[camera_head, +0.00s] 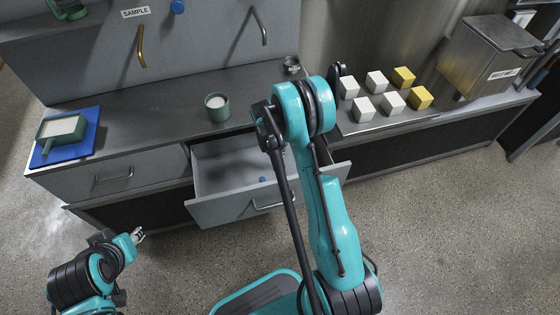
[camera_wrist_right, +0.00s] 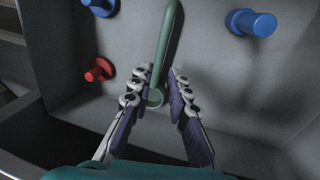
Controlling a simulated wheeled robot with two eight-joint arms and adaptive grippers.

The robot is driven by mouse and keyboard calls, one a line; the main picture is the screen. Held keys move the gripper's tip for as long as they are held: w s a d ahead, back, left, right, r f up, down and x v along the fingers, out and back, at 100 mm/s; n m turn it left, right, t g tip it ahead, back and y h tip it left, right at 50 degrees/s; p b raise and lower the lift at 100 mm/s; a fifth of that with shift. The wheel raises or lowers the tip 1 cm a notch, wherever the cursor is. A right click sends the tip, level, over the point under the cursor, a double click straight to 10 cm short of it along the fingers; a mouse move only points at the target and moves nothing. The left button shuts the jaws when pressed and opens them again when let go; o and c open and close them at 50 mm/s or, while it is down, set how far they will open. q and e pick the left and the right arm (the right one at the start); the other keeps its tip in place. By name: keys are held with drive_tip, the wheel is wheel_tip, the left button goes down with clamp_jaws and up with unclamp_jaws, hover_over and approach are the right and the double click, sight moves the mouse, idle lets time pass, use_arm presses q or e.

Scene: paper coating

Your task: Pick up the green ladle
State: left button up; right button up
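In the right wrist view, the green ladle's handle (camera_wrist_right: 167,45) runs down from the top edge to a rounded end. My right gripper (camera_wrist_right: 158,82) is open, with one finger on each side of the handle's lower end. A gap shows beside the handle, so it is not clamped. The rest of the ladle is out of frame. In the head view, my right arm hides this gripper and I cannot make out the ladle. My left gripper (camera_head: 137,236) is low at the left, in front of the counter and away from the drawer; its opening is too small to judge.
An open grey drawer (camera_head: 225,207) juts out below the counter. A green cup (camera_head: 218,112) and a blue tray (camera_head: 82,142) with a green pan (camera_head: 62,130) stand above. Blue pegs (camera_wrist_right: 252,23) and a red peg (camera_wrist_right: 99,69) flank my right gripper. White and yellow cubes (camera_head: 393,103) sit right.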

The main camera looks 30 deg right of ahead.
sight(281, 165)
drive_tip(key=f, duration=0.1)
drive_tip(key=f+b, duration=0.1)
drive_tip(key=f, duration=0.1)
drive_tip(key=shift+s+d+f, duration=0.15)
drive_tip(key=shift+d+f, duration=0.05)
drive_tip(key=shift+d, duration=0.2)
drive_tip(key=f+b, duration=0.1)
drive_tip(key=f, duration=0.1)
drive_tip(key=f+b, duration=0.2)
drive_tip(key=f, duration=0.1)
drive_tip(key=shift+s+d+f, duration=0.15)
drive_tip(key=shift+d+f, duration=0.2)
drive_tip(key=shift+d, duration=0.05)
drive_tip(key=shift+r, duration=0.1)
clamp_jaws()
